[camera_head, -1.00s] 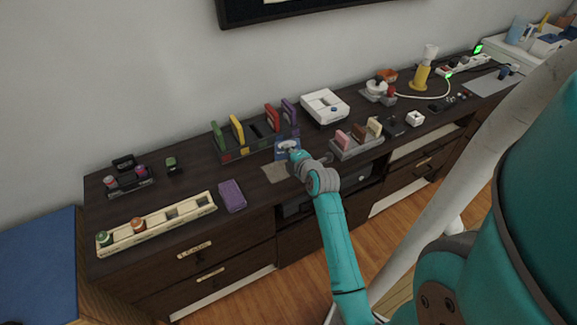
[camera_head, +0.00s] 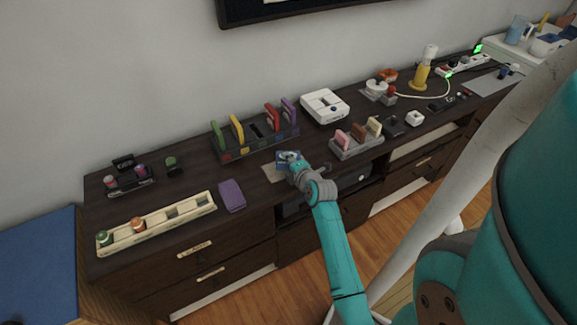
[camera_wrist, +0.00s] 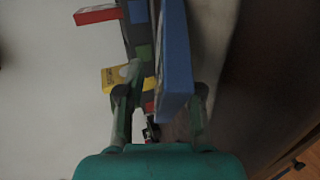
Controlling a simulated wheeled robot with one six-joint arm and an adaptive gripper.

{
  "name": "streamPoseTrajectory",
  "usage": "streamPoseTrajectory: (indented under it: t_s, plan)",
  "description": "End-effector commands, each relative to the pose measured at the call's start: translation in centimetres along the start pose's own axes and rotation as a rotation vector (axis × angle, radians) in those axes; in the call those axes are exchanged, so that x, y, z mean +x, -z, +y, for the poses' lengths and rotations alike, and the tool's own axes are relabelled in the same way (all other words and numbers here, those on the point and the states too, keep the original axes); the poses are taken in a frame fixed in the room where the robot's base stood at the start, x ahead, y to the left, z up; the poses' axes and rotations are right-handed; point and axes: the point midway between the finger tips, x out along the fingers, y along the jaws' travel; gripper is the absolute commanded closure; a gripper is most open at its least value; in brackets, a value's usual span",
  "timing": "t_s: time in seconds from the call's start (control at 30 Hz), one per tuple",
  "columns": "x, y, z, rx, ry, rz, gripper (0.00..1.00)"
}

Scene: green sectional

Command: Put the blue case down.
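The blue case (camera_head: 286,155) has a pale label face and is at the front middle of the dark cabinet top, over the back part of a tan mat (camera_head: 274,173). My gripper (camera_head: 293,159) is at its near right side. In the wrist view the blue case (camera_wrist: 176,60) stands between my two fingers (camera_wrist: 168,90), its blue edge towards the camera. The fingers look shut on it, though a narrow gap seems to show by the left finger. The case's underside is hidden, so I cannot tell whether it touches the mat.
Behind stands a rack (camera_head: 262,150) with green, yellow, red and purple cases. A holder (camera_head: 358,150) with pink, brown and cream pieces is close on the right. A purple case (camera_head: 232,195) lies to the left, beside a cream tray (camera_head: 178,213). A white device (camera_head: 324,106) stands behind right.

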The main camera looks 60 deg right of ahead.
Motion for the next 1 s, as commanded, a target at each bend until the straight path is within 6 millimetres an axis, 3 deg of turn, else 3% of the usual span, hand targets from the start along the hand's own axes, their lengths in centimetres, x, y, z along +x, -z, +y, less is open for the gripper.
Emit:
streamPoseTrajectory:
  t_s: [0.27, 1.0]
  plan:
    - [-0.5, 0.0, 0.0, 0.0, 0.0, -0.001, 0.65]
    - [-7.7, 0.0, 0.0, 0.0, -0.001, -0.001, 0.65]
